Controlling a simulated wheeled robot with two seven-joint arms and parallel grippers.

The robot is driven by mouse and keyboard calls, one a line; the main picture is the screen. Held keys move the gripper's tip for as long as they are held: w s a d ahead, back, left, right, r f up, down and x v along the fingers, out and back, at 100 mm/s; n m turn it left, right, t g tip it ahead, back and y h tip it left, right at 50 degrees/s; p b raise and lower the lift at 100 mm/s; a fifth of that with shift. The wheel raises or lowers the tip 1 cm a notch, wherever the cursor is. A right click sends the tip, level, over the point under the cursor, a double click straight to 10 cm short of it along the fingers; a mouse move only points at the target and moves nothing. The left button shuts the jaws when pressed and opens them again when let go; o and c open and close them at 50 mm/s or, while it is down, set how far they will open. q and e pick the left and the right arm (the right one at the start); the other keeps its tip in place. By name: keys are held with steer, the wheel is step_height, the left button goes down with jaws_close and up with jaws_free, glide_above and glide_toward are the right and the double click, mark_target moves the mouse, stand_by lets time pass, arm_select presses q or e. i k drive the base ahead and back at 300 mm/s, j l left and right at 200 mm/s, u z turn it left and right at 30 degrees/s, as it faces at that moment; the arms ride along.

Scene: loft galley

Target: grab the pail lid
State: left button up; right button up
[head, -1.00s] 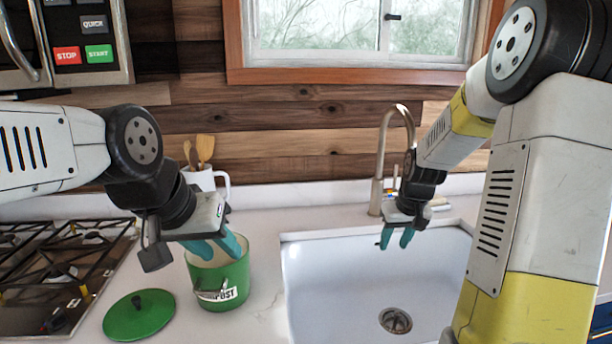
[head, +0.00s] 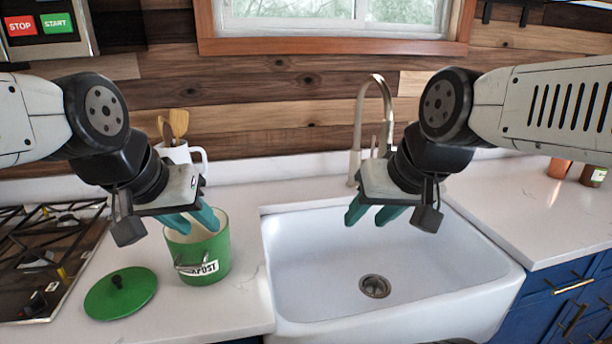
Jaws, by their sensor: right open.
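The green pail lid (head: 121,294) lies flat on the white counter, with a dark knob on top. It is at the lower left, in front of and left of the green compost pail (head: 204,262), which stands uncovered. My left gripper (head: 192,225) is over the pail's opening, its teal fingers spread apart with nothing seen between them. The fingers hide part of the pail's rim. My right gripper (head: 368,218) is open and empty above the white sink, well to the right of the lid.
A gas stove (head: 40,262) is left of the lid. The sink (head: 318,292) takes up the middle, with a tall faucet (head: 357,130) behind it. The counter in front of the pail is clear.

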mark_target(117, 296)
steer(key=l+u, duration=0.15)
steer(key=u, duration=1.85)
steer(key=k+j, duration=0.05)
steer(key=j, duration=0.05)
